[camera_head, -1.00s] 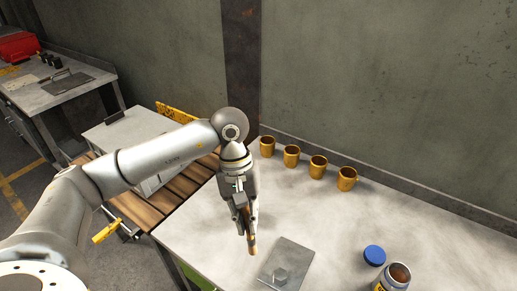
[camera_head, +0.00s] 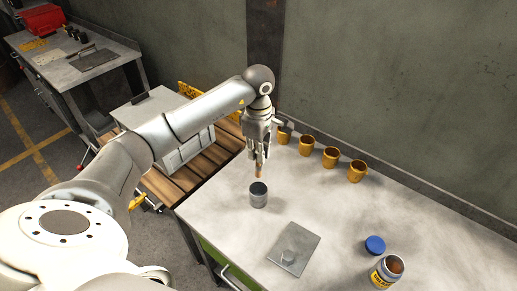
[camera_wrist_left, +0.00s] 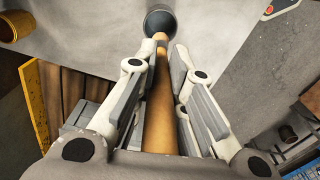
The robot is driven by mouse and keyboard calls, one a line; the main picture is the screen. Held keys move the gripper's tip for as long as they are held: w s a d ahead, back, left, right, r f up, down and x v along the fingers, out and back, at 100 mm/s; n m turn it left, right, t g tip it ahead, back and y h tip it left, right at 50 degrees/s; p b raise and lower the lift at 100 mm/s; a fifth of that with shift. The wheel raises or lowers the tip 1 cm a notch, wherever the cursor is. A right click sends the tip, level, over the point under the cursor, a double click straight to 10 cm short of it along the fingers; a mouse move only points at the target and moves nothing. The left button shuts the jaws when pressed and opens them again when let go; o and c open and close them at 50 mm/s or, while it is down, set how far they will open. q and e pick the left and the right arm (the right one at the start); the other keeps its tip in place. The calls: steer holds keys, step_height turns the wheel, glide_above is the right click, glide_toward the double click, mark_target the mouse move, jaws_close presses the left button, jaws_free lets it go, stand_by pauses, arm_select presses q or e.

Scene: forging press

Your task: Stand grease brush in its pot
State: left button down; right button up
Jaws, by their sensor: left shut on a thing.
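The grease brush shows as a tan, wooden-looking handle (camera_wrist_left: 158,110) between the fingers of my left gripper (camera_head: 262,152). The gripper is shut on it and points down. The brush's lower end (camera_head: 259,172) shows just above the grey pot (camera_head: 258,198) in the head view. In the left wrist view the brush's far end overlaps the near side of the dark round pot (camera_wrist_left: 160,20). I cannot tell whether the end is over the opening or behind it. The pot stands upright on the table. My right gripper is not in view.
Several brass-coloured cups (camera_head: 331,158) line the back of the table near the wall. A grey plate with a nut-like piece (camera_head: 294,250) lies in front, right of the pot. A blue lid (camera_head: 375,245) and an open labelled jar (camera_head: 388,271) are at right. Clear tabletop (camera_head: 325,205) lies between.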

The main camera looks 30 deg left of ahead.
mark_target(258, 165)
arm_select(q)
steer(key=shift+f+b, duration=1.2)
steer(key=shift+f, duration=1.3)
step_height(258, 165, down, 6)
steer(key=b, duration=0.5)
steer(key=c, duration=1.4)
jaws_free()
step_height(258, 165, up, 12)
steer(key=shift+s+f, duration=0.1)
steer(key=shift+f, duration=0.05)
